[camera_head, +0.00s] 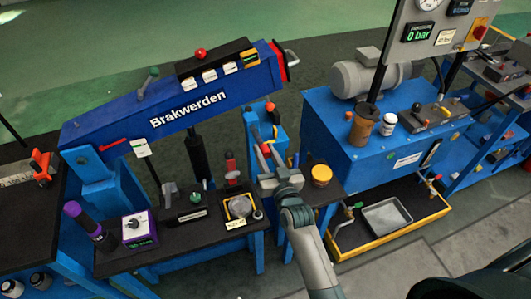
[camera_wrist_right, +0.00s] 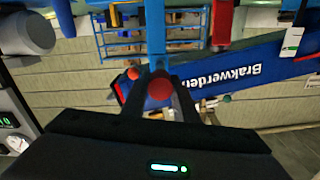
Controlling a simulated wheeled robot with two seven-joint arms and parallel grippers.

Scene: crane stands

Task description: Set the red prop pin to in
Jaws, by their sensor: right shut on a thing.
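The red prop pin (camera_wrist_right: 160,87) shows as a round red knob between the fingers in the right wrist view, in front of a blue post. In the head view a bit of the red pin (camera_head: 265,149) shows at the fingertips. My right gripper (camera_head: 267,158) is shut on it beside the blue post (camera_head: 259,124), right of the boom stand. The fingers (camera_wrist_right: 178,104) hide part of the pin, and how deep it sits cannot be told. My left gripper is not in view.
The blue Brakwerden boom (camera_head: 185,105) slopes across the left. A black bench (camera_head: 165,235) with small devices stands below it. A yellow round knob (camera_head: 321,174) is just right of my gripper. A blue pump unit (camera_head: 345,160) stands further right.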

